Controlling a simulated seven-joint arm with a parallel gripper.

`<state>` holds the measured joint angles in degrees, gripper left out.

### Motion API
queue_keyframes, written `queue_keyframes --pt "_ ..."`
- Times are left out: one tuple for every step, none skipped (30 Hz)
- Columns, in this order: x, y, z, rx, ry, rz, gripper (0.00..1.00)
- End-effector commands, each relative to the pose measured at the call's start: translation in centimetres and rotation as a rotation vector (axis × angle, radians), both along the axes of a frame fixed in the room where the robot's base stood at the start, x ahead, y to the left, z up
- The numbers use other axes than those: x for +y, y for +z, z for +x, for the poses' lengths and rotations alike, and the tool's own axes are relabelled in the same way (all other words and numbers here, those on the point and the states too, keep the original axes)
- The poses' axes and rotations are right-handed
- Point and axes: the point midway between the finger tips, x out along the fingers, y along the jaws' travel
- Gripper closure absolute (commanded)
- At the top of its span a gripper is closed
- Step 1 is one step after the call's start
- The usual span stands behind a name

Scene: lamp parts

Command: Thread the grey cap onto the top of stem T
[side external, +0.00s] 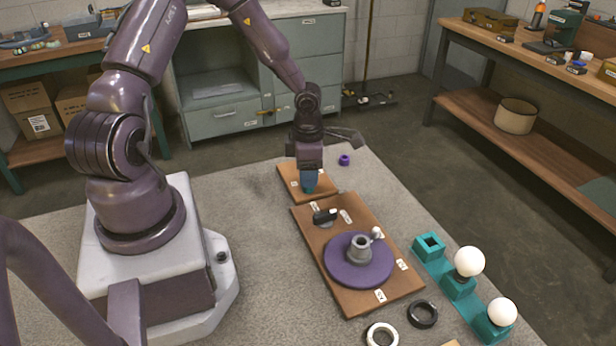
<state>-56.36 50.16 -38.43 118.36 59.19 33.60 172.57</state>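My gripper (309,172) points down over a small brown board (323,193) behind the larger brown board (377,299). A blue-teal piece (309,184) shows right under it; I cannot tell whether the fingers grip it or whether it is part of the gripper. A purple disc (340,266) lies on the larger board with a grey hollow cylindrical piece (360,249) upright on it. Beside that is a small whitish knob (377,233). A black piece (325,216) lies near the board's far end. The labels are too small to read, so I cannot identify stem T or the grey cap for certain.
A teal holder (431,246) at right has one empty square socket and two white balls (469,261) (502,312). A black ring (422,314) and a white ring (382,335) lie in front. A small purple ring (344,160) lies behind. The grey mat left of the boards is clear.

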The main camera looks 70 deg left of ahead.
Motion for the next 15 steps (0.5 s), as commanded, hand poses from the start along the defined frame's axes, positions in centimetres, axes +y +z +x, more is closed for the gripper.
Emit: queue_keyframes --pt "0.04 0.02 0.03 -0.001 0.001 0.001 0.52" --pt "0.06 0.03 0.05 -0.002 0.001 0.002 0.52" --pt "0.08 0.04 0.06 -0.002 0.002 0.002 0.52" --pt "0.09 0.05 0.07 -0.002 0.002 0.003 0.52" --pt "0.10 0.06 0.07 -0.002 0.002 0.003 0.52" --pt "0.12 0.07 0.09 -0.002 0.003 0.003 0.52" --pt "0.13 0.07 0.09 -0.003 0.006 0.003 0.52" --pt "0.13 0.08 0.11 -0.002 0.017 0.004 0.52" --pt "0.14 0.10 0.12 -0.002 0.044 0.005 0.52" --pt "0.13 0.12 0.15 -0.002 0.077 0.006 0.52" --pt "0.12 0.14 0.18 -0.003 0.121 0.006 0.52" --pt "0.15 0.13 0.19 -0.003 0.192 0.007 0.52" --pt "0.12 0.13 0.21 -0.004 0.248 0.007 0.52" --pt "0.12 0.13 0.22 -0.003 0.305 0.007 0.52" --pt "0.15 0.14 0.23 -0.003 0.378 0.007 0.52"
